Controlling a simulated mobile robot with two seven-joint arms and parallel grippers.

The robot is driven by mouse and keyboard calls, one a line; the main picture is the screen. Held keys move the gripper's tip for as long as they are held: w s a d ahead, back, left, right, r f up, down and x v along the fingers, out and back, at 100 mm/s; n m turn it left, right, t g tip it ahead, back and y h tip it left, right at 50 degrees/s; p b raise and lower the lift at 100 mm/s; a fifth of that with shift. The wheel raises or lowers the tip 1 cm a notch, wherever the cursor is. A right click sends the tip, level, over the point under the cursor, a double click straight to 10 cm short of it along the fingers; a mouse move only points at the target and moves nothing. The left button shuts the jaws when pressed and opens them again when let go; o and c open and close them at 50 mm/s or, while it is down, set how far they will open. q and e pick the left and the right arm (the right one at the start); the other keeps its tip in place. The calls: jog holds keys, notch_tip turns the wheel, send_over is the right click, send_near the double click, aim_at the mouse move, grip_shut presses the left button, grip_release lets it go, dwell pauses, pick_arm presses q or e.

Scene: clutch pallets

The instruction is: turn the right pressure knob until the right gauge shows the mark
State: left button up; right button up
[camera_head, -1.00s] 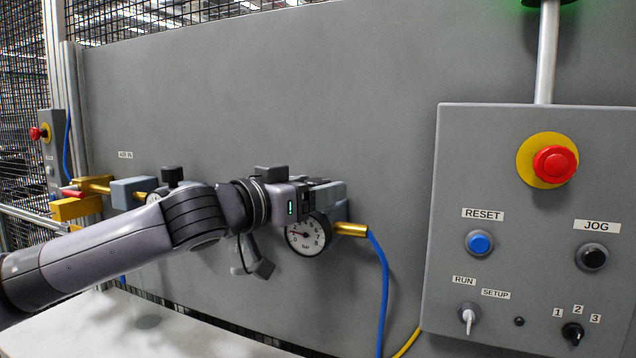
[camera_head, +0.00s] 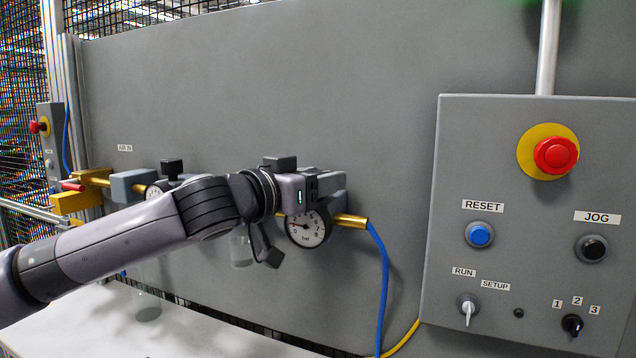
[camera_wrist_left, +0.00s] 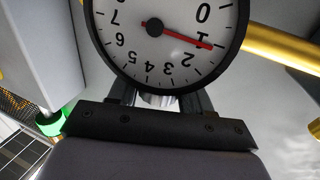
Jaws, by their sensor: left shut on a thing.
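The right gauge (camera_head: 306,229) is a round white dial below the right regulator (camera_head: 332,183), marked in bar. In the left wrist view the gauge (camera_wrist_left: 165,35) appears upside down, with its red needle close to the 1. I cannot make out a separate target mark. My left gripper (camera_head: 318,184) is at the regulator, just above the gauge. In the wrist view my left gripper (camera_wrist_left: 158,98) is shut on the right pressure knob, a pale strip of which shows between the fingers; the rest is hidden. My right gripper is not in view.
A brass fitting (camera_head: 349,221) with a blue hose (camera_head: 384,285) leaves the right regulator. A control box (camera_head: 528,225) with buttons and switches stands at right. The left regulator (camera_head: 130,185) is partly behind my arm. The grey panel between is clear.

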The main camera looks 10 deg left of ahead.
pick_arm(q)
jog(key=shift+d+f+n+t+y+b, duration=0.15)
jog(key=shift+n+t+y+b, duration=0.1)
jog(key=shift+n+y+b, duration=0.25)
jog(key=shift+a+f+n+t+y+b, duration=0.15)
jog(key=shift+n+t+y+b, duration=0.15)
jog(key=shift+y+b, duration=0.4)
jog(key=n+t+y+b, duration=0.1)
jog(key=n+y+b, duration=0.1)
jog(key=y, duration=0.2)
jog(key=shift+d+n+b, duration=0.15)
jog(key=shift+n+b, duration=0.2)
jog(key=shift+n, duration=0.05)
jog(key=n+y+b, duration=0.1)
jog(key=n+y, duration=0.1)
jog(key=y, duration=0.1)
jog(key=shift+r+y, duration=0.1)
jog(key=shift+y, duration=0.2)
jog(key=shift+r+n+g+y+b, duration=0.1)
jog(key=shift+n+g+y+b, duration=0.2)
jog(key=shift+n+y, duration=1.15)
jog(key=shift+a+y, duration=0.2)
jog(key=shift+y, duration=0.35)
jog(key=o, duration=0.9)
